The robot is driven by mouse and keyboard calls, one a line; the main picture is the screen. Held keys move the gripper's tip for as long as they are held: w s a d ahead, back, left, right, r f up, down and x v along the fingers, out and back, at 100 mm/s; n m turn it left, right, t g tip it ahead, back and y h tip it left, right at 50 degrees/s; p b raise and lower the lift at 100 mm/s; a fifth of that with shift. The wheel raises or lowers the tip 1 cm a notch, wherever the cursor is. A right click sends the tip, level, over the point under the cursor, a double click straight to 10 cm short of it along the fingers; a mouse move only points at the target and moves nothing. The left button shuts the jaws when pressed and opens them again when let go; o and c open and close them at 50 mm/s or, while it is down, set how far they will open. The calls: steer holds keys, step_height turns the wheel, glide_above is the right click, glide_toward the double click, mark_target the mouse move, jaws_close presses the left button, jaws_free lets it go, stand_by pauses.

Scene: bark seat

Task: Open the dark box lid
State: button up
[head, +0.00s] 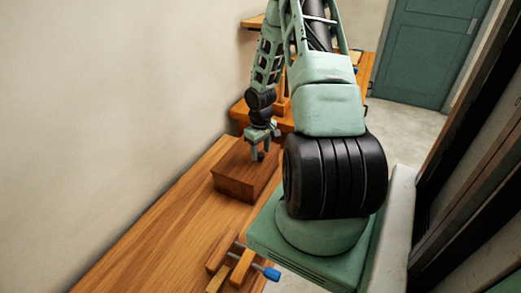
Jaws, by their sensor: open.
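The dark box (236,180) is a brown wooden block shape on the long wooden bench. Its top looks flat and shut, and its right side is partly hidden behind my arm. My gripper (257,155) points down over the far right part of the box top. It is open, and I see nothing between its fingers. I cannot tell whether the fingertips touch the lid.
The bench (150,232) runs along the pale wall at left, with clear room before the box. A wooden clamp with a blue-tipped handle (271,273) is at its near right edge. A green door (425,50) stands at the back right.

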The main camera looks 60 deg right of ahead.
steer(key=shift+f, duration=0.1)
jaws_close()
steer(key=shift+w+r+g+p, duration=0.4)
steer(key=shift+r+g+p, duration=0.1)
steer(key=shift+r, duration=0.2)
steer(key=w+r+g+p, duration=0.2)
steer(key=w+r+g, duration=0.2)
steer(key=w+r, duration=0.15)
steer(key=b, duration=0.1)
glide_toward(246, 156)
steer(key=w+r, duration=0.4)
steer(key=w, duration=0.1)
steer(key=shift+a+r, duration=0.3)
steer(key=shift+a, duration=0.15)
steer(key=shift+c, duration=0.9)
jaws_free()
steer(key=shift+s+r, duration=0.15)
steer(key=shift+r, duration=0.05)
steer(key=shift+o, duration=0.9)
steer(key=shift+d+r, duration=0.1)
steer(key=b+v, duration=0.2)
steer(key=v, duration=1)
steer(key=shift+s+a+b, duration=0.25)
steer(key=shift+b, duration=0.15)
